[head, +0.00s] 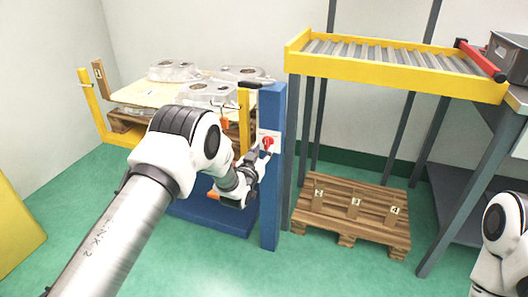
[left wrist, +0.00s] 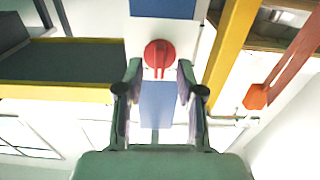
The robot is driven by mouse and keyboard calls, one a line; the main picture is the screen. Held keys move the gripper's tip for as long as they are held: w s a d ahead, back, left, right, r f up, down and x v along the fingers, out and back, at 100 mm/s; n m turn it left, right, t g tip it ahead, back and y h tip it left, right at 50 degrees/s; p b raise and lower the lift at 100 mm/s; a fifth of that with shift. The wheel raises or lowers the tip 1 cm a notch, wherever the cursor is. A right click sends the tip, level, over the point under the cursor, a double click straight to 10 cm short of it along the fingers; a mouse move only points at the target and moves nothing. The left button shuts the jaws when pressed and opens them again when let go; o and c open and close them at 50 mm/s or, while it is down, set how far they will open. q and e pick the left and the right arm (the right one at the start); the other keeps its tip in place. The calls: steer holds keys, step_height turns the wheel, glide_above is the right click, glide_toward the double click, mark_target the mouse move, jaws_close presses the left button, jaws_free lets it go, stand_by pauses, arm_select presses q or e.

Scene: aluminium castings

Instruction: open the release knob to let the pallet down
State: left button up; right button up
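The red release knob (head: 267,143) sits on a white plate on the blue post (head: 272,200) of the lift. In the left wrist view the knob (left wrist: 158,55) is ahead of my left gripper (left wrist: 160,82), centred between its two fingertips. The fingers are apart with nothing between them; I cannot tell whether they touch the knob. In the head view my left gripper (head: 264,157) is close to the knob. The loaded pallet (head: 127,123) is held raised on the lift, with several aluminium castings (head: 207,93) on it. My right arm shows at the right edge, its gripper out of view.
An empty wooden pallet (head: 352,214) with number tags lies on the green floor right of the post. A yellow-framed roller conveyor (head: 395,73) stands above it. A grey bin (head: 508,57) is at the far right. A yellow panel (head: 18,226) is at the left.

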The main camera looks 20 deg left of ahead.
arm_select(q)
steer(key=shift+w, duration=0.75)
jaws_close()
steer(key=shift+r+m, duration=0.1)
steer(key=shift+m, duration=0.3)
steer(key=m, duration=0.3)
steer(key=shift+p, duration=0.4)
steer(key=m, duration=0.5)
steer(key=shift+p, duration=0.3)
steer(key=shift+d+m, duration=0.1)
steer(key=shift+m, duration=0.2)
jaws_free()
